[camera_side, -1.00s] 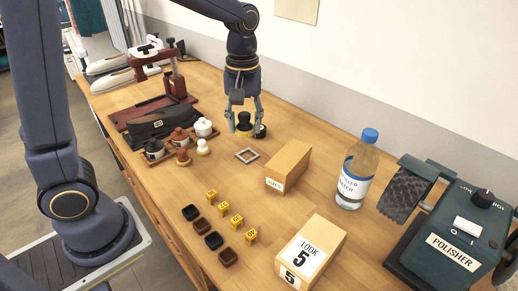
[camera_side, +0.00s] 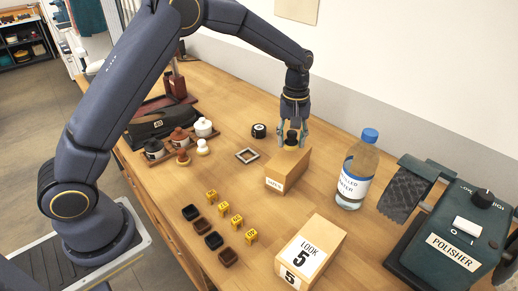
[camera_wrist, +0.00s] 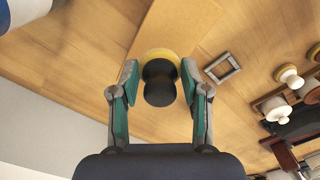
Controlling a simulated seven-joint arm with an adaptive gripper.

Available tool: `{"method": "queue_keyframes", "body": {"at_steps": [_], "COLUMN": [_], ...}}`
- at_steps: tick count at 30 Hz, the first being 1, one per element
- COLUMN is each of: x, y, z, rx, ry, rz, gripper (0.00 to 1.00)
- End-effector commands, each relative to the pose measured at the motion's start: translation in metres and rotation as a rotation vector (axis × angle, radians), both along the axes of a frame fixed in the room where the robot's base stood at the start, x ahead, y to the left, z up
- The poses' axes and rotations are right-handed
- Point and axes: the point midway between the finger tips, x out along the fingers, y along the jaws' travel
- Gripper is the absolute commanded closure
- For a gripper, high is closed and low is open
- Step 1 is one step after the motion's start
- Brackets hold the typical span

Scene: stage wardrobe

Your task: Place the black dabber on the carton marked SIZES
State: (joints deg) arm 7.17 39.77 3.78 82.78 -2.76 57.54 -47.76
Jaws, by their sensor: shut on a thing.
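The black dabber (camera_side: 291,138) is between the fingers of my gripper (camera_side: 293,133), upright, over the far end of the tan carton marked SIZES (camera_side: 286,168). In the wrist view my gripper (camera_wrist: 159,78) is shut on the dabber (camera_wrist: 159,88), whose round base has a yellowish edge. The carton (camera_wrist: 178,28) extends behind the dabber there. I cannot tell whether the dabber's base touches the carton top or hangs just above it.
A clear bottle with a blue cap (camera_side: 357,175) stands right of the carton. A grey square frame (camera_side: 247,156) and a black roll (camera_side: 259,131) lie left of it. The LOOK 5 box (camera_side: 310,253) and small yellow blocks (camera_side: 237,222) are nearer the front.

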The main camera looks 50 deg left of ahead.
Motion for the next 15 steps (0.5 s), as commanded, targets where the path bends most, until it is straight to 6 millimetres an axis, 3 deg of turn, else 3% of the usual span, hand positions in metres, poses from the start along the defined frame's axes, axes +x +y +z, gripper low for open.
{"method": "queue_keyframes", "body": {"at_steps": [5,15], "x": [-0.002,-0.002], "y": [0.000,0.000], "z": [-0.027,-0.030], "rx": [0.001,0.000], "ry": [0.005,0.003], "rz": [0.001,0.001], "gripper": [0.78,0.78]}}
